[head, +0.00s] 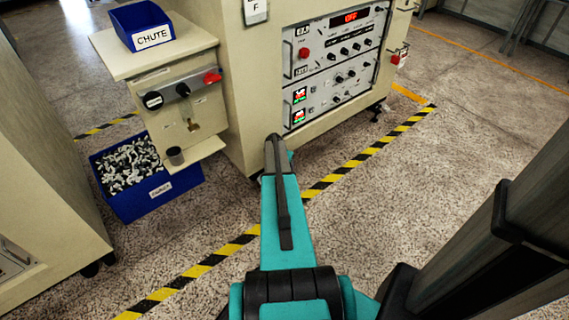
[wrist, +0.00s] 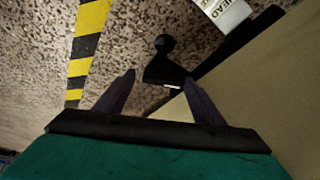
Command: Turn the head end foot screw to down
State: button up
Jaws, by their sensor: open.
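In the wrist view my gripper (wrist: 159,80) is open, its two dark fingers spread apart with nothing held between them. A black foot-like part with a round knob (wrist: 165,44), which looks like the head end foot screw, shows just past the fingertips, in line with the gap. It sits beside the cream cabinet. In the head view my teal arm reaches toward the cabinet base, and the gripper and this foot are not visible there.
The cream cabinet (head: 225,95) carries a control panel (head: 335,60) with a red "OFF" display. A blue chute bin (head: 140,22) sits on its side shelf, and a blue crate (head: 150,200) of parts stands below. Yellow-black tape (head: 345,170) crosses the open speckled floor.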

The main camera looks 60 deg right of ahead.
jog(key=shift+w+a+r, duration=0.2)
jog(key=shift+a+r, duration=0.2)
jog(key=shift+r, duration=0.3)
jog(key=p+v, duration=0.2)
jog(key=v, duration=0.4)
jog(key=shift+s+r, duration=0.25)
